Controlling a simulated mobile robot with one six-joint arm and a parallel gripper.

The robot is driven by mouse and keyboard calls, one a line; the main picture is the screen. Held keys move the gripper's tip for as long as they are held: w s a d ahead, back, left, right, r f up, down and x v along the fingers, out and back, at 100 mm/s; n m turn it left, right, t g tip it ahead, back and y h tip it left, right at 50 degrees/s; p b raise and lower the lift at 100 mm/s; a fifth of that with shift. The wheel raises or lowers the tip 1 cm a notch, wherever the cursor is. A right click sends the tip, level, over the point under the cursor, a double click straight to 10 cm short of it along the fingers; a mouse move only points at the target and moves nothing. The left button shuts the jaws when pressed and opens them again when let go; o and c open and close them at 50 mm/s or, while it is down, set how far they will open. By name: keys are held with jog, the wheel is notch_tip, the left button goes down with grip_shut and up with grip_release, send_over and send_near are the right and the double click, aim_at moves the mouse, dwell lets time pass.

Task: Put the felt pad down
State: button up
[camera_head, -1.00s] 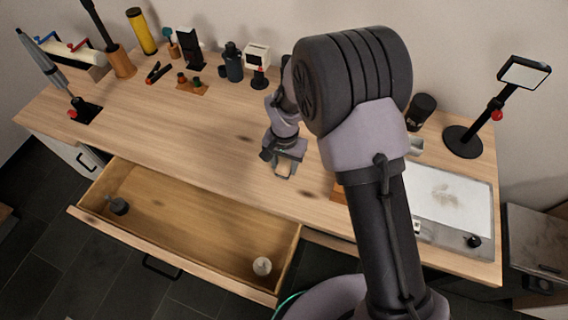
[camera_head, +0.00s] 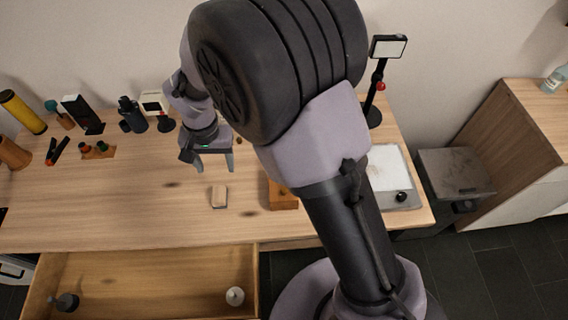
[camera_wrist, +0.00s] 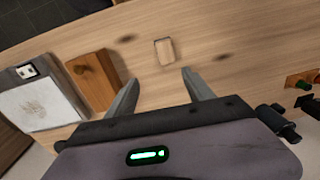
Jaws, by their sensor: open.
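The felt pad (camera_head: 219,196) is a small pale tan block lying flat on the wooden tabletop (camera_head: 120,200). It also shows in the wrist view (camera_wrist: 165,50), beyond my fingertips and apart from them. My gripper (camera_head: 214,168) is open and empty above the table, behind the pad in the head view. In the wrist view both fingers (camera_wrist: 160,78) are spread with only bare wood between them.
An orange-brown wooden block (camera_head: 282,194) sits right of the pad. A white-topped plate (camera_head: 390,168) lies farther right. The open drawer (camera_head: 140,270) is in front, with a dark object and a white roll inside. Tools and bottles stand along the back.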

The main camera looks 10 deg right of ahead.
jog(key=s+d+r+m+t+y, duration=0.15)
jog(key=s+d+r, duration=0.25)
jog(key=d+r, duration=0.45)
jog(key=s+d+r+m+t, duration=0.15)
jog(key=s+d+r, duration=0.25)
jog(key=d+r, duration=0.45)
jog(key=s+d+r+t, duration=0.2)
jog(key=s+d+r, duration=0.1)
jog(key=s, duration=0.7)
jog(key=shift+d+r+t, duration=0.15)
jog(key=shift+d+t, duration=0.1)
jog(key=shift+t, duration=0.05)
notch_tip(320, 180, down, 2)
jog(key=b, duration=0.2)
jog(key=shift+f+b, duration=0.25)
jog(key=shift+b, duration=0.05)
jog(key=shift+o, duration=0.2)
